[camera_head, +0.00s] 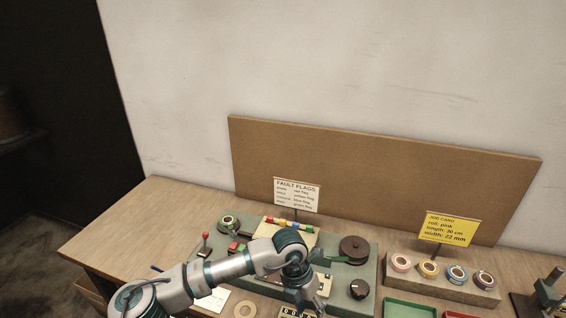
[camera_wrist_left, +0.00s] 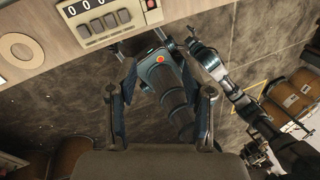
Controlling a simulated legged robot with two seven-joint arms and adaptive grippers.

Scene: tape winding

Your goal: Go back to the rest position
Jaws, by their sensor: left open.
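My left arm comes in from the lower left of the head view. Its gripper (camera_head: 308,292) is over the front of the green winding machine (camera_head: 364,268), partly hiding it. In the left wrist view, the two fingers of the left gripper (camera_wrist_left: 164,98) stand wide apart with nothing between them. Beyond them the view looks down past the bench edge to the floor and my own body.
The machine carries a dark reel (camera_head: 354,247), a red-knobbed lever (camera_head: 204,243) and coloured flags. A holder (camera_head: 455,289) with several tape rolls stands to the right, behind a green tray (camera_head: 409,309). A yellow job card (camera_head: 449,229) and a fault flags sign (camera_head: 297,194) stand upright.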

